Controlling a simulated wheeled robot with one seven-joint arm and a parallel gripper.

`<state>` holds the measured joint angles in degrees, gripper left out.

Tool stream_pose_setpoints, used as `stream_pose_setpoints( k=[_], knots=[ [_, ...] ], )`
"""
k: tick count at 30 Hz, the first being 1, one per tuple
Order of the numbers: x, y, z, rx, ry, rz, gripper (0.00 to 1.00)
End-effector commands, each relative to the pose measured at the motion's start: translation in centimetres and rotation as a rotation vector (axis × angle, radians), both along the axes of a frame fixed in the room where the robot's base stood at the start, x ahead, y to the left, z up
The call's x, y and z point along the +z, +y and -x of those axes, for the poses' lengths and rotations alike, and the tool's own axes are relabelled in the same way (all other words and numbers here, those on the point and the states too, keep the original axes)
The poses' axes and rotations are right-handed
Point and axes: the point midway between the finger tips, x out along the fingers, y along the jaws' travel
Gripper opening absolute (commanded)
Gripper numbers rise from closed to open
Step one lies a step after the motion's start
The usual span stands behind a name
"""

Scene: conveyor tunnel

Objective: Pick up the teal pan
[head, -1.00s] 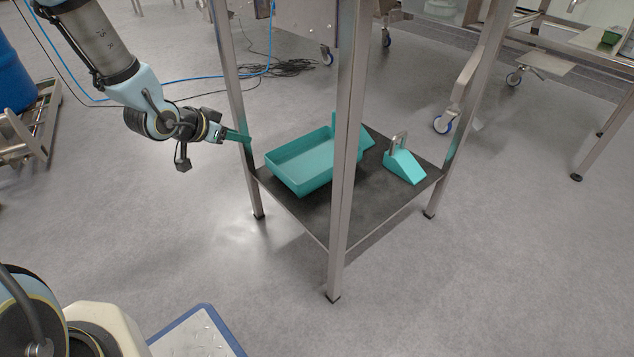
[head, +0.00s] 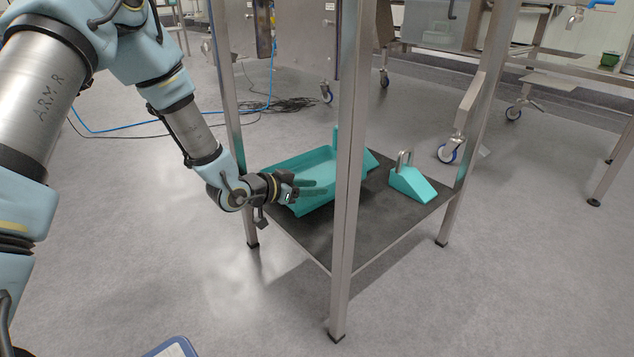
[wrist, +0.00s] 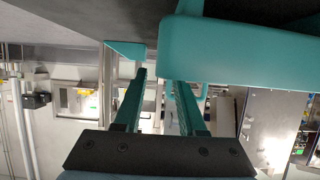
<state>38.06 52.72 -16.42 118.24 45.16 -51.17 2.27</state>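The teal pan (head: 290,164) is a shallow rectangular tray on a low dark shelf (head: 350,234). A metal post crosses in front of its right part, and my gripper covers some of its near side. My gripper (head: 320,187) is at the pan's near side with its teal fingers pointing right. In the wrist view, which looks upside down, the two fingers (wrist: 159,78) stand apart with a gap between them. The pan (wrist: 240,55) is large at the upper right, close to the right fingertip. I cannot tell whether they touch.
A teal wedge with a metal handle (head: 412,184) sits on the shelf's right side; it also shows in the wrist view (wrist: 125,49). Steel posts (head: 348,200) frame the shelf. Cables (head: 285,105) lie on the floor behind. The front floor is mostly clear.

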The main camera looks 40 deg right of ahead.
Motion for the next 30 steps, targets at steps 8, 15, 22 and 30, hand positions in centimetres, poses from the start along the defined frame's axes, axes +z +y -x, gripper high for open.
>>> stream_pose_setpoints(
  k=[8, 15, 22, 30],
  knots=[
    [-0.9, -2.3, 0.6, -0.003, -0.002, 0.002, 0.40],
    [-1.6, -4.9, 0.8, 0.000, 0.000, 0.000, 0.40],
    [-1.4, -5.0, 0.7, 0.001, 0.001, 0.000, 0.37],
    [-1.4, -4.9, 0.7, 0.001, 0.001, 0.000, 0.06]
  ],
)
